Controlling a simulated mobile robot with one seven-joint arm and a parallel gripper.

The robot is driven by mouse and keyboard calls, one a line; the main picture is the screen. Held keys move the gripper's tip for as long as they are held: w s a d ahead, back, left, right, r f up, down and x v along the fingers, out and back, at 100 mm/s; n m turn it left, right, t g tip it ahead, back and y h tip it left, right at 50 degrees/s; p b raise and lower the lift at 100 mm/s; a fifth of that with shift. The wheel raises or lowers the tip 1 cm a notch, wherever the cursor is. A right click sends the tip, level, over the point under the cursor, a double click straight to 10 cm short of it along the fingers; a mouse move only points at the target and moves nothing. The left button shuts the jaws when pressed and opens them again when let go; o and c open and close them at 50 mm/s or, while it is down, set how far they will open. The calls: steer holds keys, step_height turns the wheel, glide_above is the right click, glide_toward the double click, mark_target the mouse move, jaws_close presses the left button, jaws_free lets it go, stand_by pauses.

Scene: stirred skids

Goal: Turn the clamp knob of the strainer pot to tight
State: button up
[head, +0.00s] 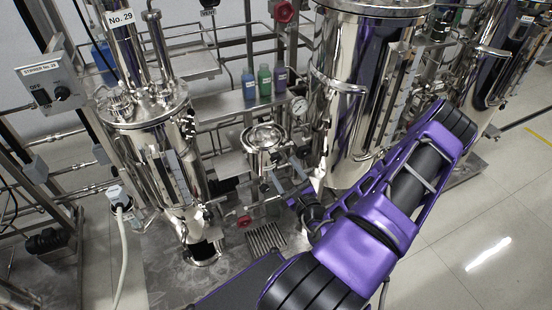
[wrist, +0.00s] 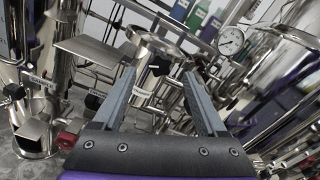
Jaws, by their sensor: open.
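The strainer pot (head: 262,135) is a small shiny steel pot with a round lid, in the middle of the head view. It also shows in the wrist view (wrist: 150,48), beyond my fingers. A black clamp knob (wrist: 159,65) stands at the pot's near rim in the wrist view. In the head view I cannot make the knob out clearly. My gripper (head: 283,175) is just in front of the pot. In the wrist view my gripper (wrist: 158,80) is open and empty, with the knob between the lines of its two fingertips. I cannot tell whether they touch it.
A pressure gauge (head: 299,106) stands right of the pot, beside a large steel tank (head: 350,110). A smaller tank (head: 160,150) stands at left. Coloured bottles (head: 264,82) stand on a shelf behind. A red valve handle (head: 243,221) is low in front. Open floor (head: 480,210) lies right.

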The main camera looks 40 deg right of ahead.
mark_target(277, 160)
steer(key=x, duration=0.6)
steer(key=shift+w, duration=0.1)
steer(key=shift+c, duration=0.3)
jaws_close()
